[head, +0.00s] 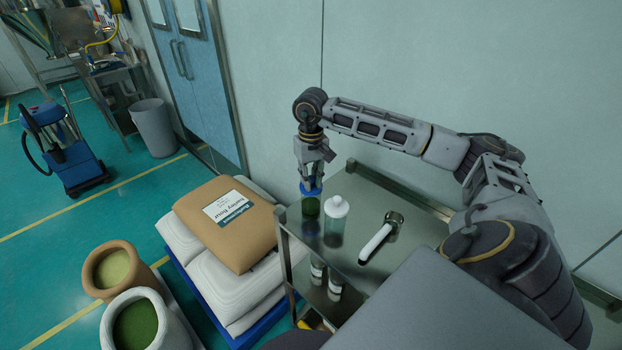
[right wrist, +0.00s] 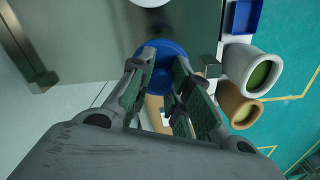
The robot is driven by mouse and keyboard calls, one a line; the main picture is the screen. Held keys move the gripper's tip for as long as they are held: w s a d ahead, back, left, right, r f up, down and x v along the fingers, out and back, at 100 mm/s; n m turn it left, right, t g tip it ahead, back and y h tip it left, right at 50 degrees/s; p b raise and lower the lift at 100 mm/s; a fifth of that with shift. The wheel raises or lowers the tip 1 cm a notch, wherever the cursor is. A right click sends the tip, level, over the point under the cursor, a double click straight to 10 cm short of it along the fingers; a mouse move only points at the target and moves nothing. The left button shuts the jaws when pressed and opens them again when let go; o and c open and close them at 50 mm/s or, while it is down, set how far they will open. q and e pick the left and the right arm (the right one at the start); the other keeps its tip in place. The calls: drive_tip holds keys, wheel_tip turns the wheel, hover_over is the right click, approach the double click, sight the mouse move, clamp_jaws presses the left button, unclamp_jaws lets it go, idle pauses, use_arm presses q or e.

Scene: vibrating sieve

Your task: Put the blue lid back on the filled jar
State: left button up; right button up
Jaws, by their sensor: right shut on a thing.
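My right gripper (head: 312,176) points down over the left end of the steel cart. It is shut on the blue lid (head: 311,190). The lid sits right at the top of the jar (head: 310,208), which holds dark green contents and stands upright on the cart. I cannot tell whether the lid is seated or slightly above the rim. In the right wrist view the blue lid (right wrist: 158,48) is a round disc between the fingertips (right wrist: 158,68) and hides the jar. My left gripper is not in view.
A clear jar with a white lid (head: 336,216) stands close right of the filled jar. A white-handled scoop (head: 378,242) lies farther right on the steel cart (head: 360,187). Small bottles (head: 335,284) stand on the lower shelf. Stacked sacks (head: 225,225) are left of the cart.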

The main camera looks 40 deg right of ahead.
drive_tip(key=shift+f+b, duration=0.15)
drive_tip(key=shift+b, duration=0.3)
idle(1.6)
drive_tip(key=o, duration=0.9)
drive_tip(key=shift+o, duration=0.5)
drive_tip(key=o, duration=0.4)
drive_tip(key=shift+r+p, duration=2.05)
drive_tip(key=shift+r, duration=1.5)
drive_tip(key=shift+c, duration=0.3)
